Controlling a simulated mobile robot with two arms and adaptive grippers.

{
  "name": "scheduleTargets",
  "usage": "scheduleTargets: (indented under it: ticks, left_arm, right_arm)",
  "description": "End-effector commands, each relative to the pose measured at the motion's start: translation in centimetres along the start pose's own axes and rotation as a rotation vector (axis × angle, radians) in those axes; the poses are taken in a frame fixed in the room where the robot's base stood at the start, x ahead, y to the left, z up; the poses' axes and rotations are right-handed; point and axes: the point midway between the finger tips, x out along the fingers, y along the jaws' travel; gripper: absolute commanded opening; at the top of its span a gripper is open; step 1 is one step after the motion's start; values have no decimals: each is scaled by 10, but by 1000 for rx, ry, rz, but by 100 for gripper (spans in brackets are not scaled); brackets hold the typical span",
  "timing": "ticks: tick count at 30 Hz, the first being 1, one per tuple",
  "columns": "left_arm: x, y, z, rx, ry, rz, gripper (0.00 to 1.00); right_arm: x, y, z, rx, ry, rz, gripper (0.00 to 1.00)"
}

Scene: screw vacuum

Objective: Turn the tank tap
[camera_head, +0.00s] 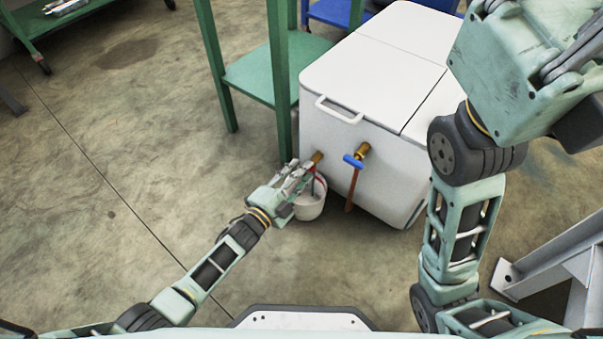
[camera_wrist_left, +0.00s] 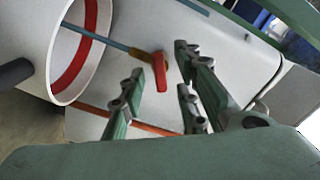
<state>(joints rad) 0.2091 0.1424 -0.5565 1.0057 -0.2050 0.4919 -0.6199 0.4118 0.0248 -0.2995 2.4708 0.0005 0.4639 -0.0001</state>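The white tank (camera_head: 370,188) stands at the centre of the head view with two brass taps low on its front. One tap has a blue handle (camera_head: 352,161). The other tap (camera_head: 317,157) is at the left, partly hidden by my left gripper (camera_head: 296,173). In the left wrist view its red handle (camera_wrist_left: 187,106) lies between the two separated fingers of my left gripper (camera_wrist_left: 162,68). The fingers are open around it; I cannot tell whether either touches. My right arm is raised at the right, but its gripper is outside the view.
A white bucket (camera_head: 310,207) stands beneath the left tap, close to my left gripper; it also shows in the left wrist view (camera_wrist_left: 112,28). A reddish hose (camera_head: 352,190) hangs from the blue-handled tap. A green stand (camera_head: 252,75) is behind, and a grey metal frame (camera_head: 555,262) stands right.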

Motion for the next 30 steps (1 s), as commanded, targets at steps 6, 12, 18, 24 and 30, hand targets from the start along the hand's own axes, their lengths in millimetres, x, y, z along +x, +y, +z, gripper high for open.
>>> scheduleTargets:
  ticks: [6, 12, 18, 24, 30]
  left_arm:
    - [-37, 2, 2, 2, -4, 4, 30]
    - [-81, 2, 1, 1, -3, 4, 30]
    - [-109, 1, 1, 0, -3, 3, 30]
    - [-117, 0, 1, 0, -2, 1, 30]
    - [-117, 0, 1, 0, -2, 1, 30]
  right_arm:
    - [0, 0, -1, 0, 2, -2, 0]
    - [1, 0, -1, 0, 3, -3, 0]
    - [1, -1, -1, -1, 3, -3, 0]
    - [1, -1, -1, -1, 3, -4, 0]
    - [1, -1, -1, -1, 3, -4, 0]
